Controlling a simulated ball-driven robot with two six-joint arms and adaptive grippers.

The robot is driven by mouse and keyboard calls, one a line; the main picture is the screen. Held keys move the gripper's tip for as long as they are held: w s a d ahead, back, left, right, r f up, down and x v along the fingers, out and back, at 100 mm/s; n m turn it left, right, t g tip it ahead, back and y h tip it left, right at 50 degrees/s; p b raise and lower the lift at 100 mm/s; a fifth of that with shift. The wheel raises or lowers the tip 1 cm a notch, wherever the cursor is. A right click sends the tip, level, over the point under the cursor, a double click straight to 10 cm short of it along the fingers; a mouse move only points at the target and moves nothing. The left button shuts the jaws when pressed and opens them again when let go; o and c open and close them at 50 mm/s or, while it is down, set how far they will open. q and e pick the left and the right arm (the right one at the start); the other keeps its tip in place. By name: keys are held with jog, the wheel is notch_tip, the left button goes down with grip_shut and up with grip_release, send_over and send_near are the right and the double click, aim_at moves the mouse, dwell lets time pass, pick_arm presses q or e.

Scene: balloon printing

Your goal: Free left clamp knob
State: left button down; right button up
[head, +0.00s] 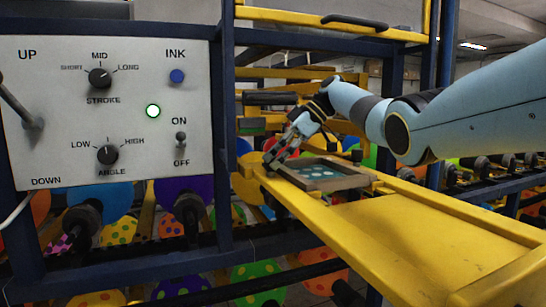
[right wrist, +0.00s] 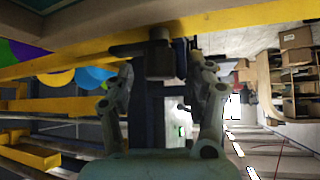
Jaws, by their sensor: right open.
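My right gripper (head: 276,156) reaches down at the left side of the screen frame (head: 322,172), which lies on the yellow printing table (head: 440,235). In the right wrist view the gripper (right wrist: 163,78) is open, with one finger on each side. A dark, blocky knob (right wrist: 158,56), apparently the left clamp knob, shows between and just beyond the fingertips. I cannot tell whether a finger touches it. In the head view this knob is hidden by the gripper or too small to make out. My left gripper is not in view.
A control panel (head: 120,110) with a lever, dials, an ink button and a lit lamp fills the left. A yellow beam (right wrist: 230,38) runs close beyond the fingertips. Coloured balloons (head: 255,275) hang below. The near part of the yellow table is clear.

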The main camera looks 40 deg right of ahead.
jog(key=v, duration=1.1)
jog(key=shift+r, duration=0.2)
jog(key=shift+s+d+f, duration=0.1)
jog(key=shift+s, duration=0.05)
